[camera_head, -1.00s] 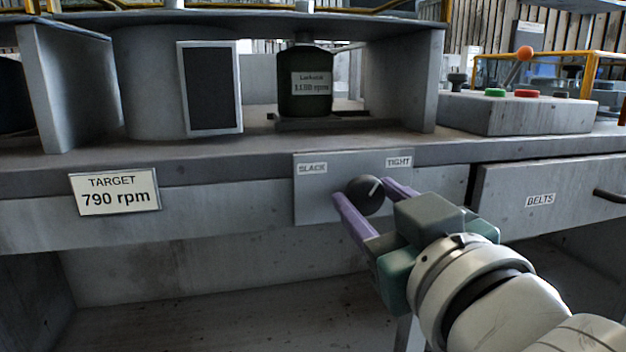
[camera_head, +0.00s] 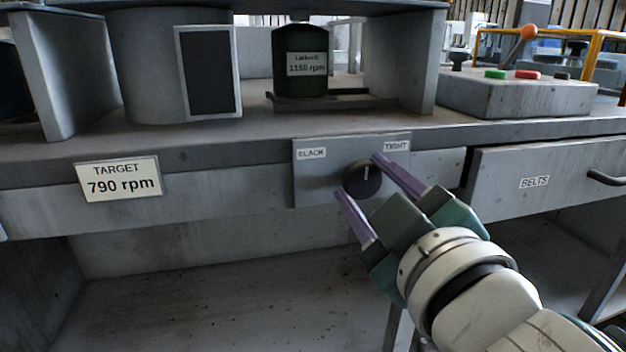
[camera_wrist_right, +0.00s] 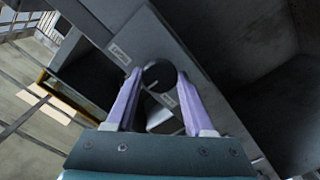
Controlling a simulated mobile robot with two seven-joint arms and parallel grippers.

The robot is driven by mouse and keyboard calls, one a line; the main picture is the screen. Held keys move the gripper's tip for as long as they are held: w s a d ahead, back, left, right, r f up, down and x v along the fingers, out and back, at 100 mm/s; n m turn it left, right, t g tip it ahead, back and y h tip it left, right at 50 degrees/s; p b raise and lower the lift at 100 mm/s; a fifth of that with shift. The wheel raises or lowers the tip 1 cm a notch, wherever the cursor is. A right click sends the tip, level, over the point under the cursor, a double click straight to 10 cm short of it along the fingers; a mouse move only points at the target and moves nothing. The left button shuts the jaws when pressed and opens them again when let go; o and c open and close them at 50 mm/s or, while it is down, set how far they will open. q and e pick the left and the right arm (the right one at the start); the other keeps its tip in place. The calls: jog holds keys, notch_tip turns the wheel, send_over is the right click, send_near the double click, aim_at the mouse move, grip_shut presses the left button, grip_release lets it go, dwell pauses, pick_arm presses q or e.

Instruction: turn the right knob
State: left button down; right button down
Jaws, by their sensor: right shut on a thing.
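The round black knob (camera_head: 364,181) sits on a grey plate (camera_head: 312,182) on the bench front, between a SLACK label (camera_head: 311,153) at left and a TIGHT label (camera_head: 396,146) at right. Its pale pointer line is almost upright. My right gripper (camera_head: 359,177) is shut on the knob, one purple finger on its lower left and one on its upper right. The right wrist view also shows the knob (camera_wrist_right: 159,75) between the fingertips. My left gripper is not in view.
A TARGET 790 rpm sign (camera_head: 119,179) is on the bench front at left. A dark motor (camera_head: 300,62) labelled 1150 rpm stands above the plate. A control box (camera_head: 515,98) with green and red buttons and an orange-tipped lever stands at right, above a BELTS drawer (camera_head: 560,180).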

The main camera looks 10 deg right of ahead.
jog(key=shift+c, duration=1.4)
grip_release()
jog(key=s, duration=1)
jog(key=shift+d+p, duration=0.15)
jog(key=shift+p, duration=0.3)
